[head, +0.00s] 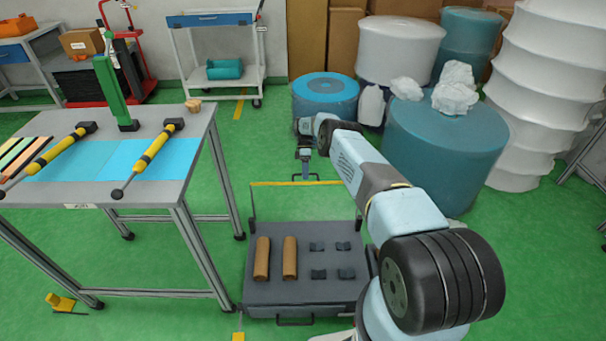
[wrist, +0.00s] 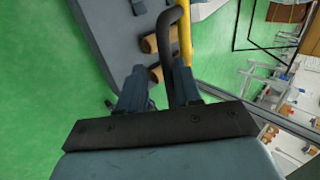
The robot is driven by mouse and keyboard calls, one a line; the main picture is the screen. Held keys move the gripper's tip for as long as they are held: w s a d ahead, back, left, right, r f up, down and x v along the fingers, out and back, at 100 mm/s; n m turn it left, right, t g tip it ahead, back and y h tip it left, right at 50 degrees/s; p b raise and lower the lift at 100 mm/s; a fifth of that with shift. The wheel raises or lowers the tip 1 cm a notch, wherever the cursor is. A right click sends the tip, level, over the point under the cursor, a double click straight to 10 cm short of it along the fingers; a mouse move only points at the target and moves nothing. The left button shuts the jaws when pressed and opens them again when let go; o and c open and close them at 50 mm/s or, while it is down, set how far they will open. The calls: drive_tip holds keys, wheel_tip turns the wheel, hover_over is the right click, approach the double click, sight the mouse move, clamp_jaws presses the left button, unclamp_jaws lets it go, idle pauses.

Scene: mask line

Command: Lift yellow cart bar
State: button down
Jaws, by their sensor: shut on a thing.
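The yellow cart bar (head: 315,183) runs level above the far end of the dark grey cart (head: 303,289). A black handle (head: 305,177) is at its middle. My gripper (head: 304,164) points down at this handle, small in the head view. In the wrist view, the curved black handle (wrist: 178,18) passes between the fingers of my gripper (wrist: 160,82), which is shut on it. The yellow bar (wrist: 186,38) shows just beside the handle. The exact contact of the fingers is partly hidden.
Brown rolls (head: 290,258) and several small dark blocks (head: 345,272) lie on the cart. A workbench (head: 160,201) with yellow-handled tools stands at left. Large teal rolls (head: 440,155) stand at right behind my arm. Green floor is clear beyond the bar.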

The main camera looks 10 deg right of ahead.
drive_tip(key=shift+d+f, duration=0.35)
drive_tip(key=shift+d, duration=0.15)
drive_tip(key=c, duration=1.2)
unclamp_jaws()
drive_tip(key=shift+o, duration=0.2)
drive_tip(key=shift+f, duration=0.2)
drive_tip(key=shift+a, duration=0.1)
drive_tip(key=shift+a+r, duration=0.1)
drive_tip(key=shift+r, duration=0.05)
